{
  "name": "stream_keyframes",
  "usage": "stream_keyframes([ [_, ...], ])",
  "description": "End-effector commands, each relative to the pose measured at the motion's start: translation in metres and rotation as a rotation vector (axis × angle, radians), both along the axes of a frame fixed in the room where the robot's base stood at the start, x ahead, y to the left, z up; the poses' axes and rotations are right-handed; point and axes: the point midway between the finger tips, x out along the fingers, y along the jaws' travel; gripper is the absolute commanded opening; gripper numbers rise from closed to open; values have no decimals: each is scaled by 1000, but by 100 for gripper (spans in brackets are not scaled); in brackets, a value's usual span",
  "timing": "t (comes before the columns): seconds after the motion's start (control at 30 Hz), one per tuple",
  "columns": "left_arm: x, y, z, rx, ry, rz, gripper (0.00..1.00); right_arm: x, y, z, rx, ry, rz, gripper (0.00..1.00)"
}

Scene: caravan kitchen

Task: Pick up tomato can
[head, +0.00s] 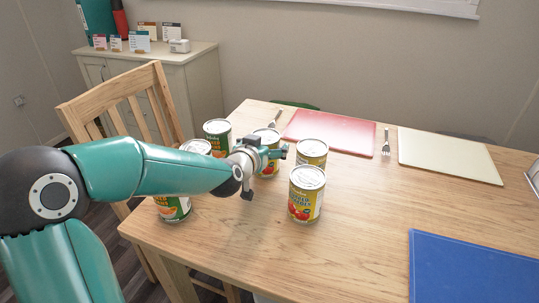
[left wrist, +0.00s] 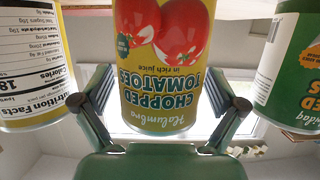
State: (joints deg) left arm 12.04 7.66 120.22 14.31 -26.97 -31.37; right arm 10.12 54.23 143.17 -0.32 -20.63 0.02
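A yellow tomato can (head: 268,169) with red tomatoes on its label stands on the table behind my left gripper (head: 267,172), which partly covers it. In the left wrist view the chopped tomatoes can (left wrist: 160,70) appears upside down, between the two spread fingers of my left gripper (left wrist: 162,76). Small gaps seem to show between can and fingers. Two more yellow cans stand to the right, a near one (head: 306,196) and a far one (head: 312,150). My right gripper is not in view.
Green cans stand left of the gripper, one behind (head: 217,133) and one at the table's left edge (head: 173,209). A red board (head: 330,130), cream board (head: 448,157), blue board (head: 470,270) and a fork (head: 386,143) lie on the table (head: 365,215). A chair (head: 130,108) stands left.

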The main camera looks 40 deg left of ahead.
Motion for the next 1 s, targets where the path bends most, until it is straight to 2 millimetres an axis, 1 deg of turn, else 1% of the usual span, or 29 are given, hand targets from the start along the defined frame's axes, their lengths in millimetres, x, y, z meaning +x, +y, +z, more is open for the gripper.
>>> stream_keyframes([
  [0.03, 0, 0, 0, 0, 0, 0, 82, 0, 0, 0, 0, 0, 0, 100],
  [0.07, 0, 0, 0, 0, 0, 0, 77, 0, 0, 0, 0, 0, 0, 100],
  [0.4, 0, 0, 0, 1, 0, -1, 20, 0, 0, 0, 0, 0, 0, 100],
  [0.43, 0, 0, 2, 2, -4, 0, 19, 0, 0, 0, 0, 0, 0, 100],
  [0.77, 0, 0, 5, 2, -4, 0, 19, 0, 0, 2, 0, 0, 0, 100],
  [0.87, 0, 0, 12, 1, -5, 0, 19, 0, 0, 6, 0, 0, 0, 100],
  [1.0, 1, 0, 28, 2, -8, 1, 19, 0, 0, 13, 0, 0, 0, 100],
])
